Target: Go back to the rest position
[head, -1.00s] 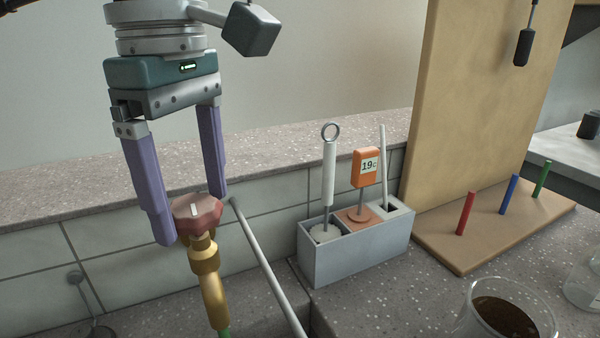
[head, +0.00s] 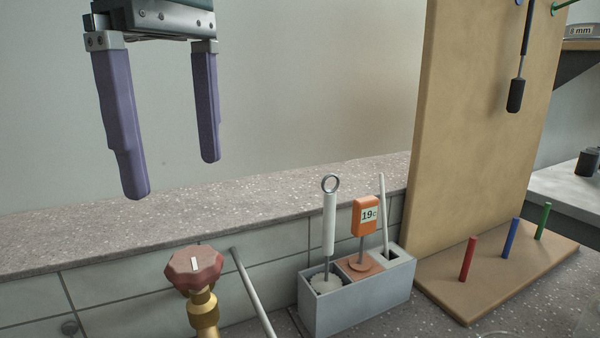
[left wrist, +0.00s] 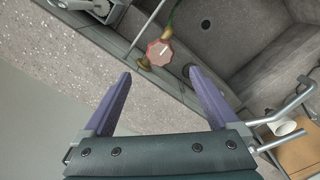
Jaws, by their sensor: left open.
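My left gripper (head: 174,180) is at the upper left of the head view, its two purple fingers spread apart with nothing between them. It hangs above and clear of a red octagonal valve knob (head: 194,270) on a brass fitting (head: 203,312). In the left wrist view the open fingers (left wrist: 160,82) show, and the knob (left wrist: 159,53) lies beyond their tips, apart from them. My right gripper is in neither view.
A grey holder (head: 360,300) with a ringed white tool, an orange "19c" tag and a white rod stands on the bench. A wooden board (head: 490,130) with coloured pegs rises at right. A grey rod (head: 252,292) leans beside the knob. The space around my left gripper is clear.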

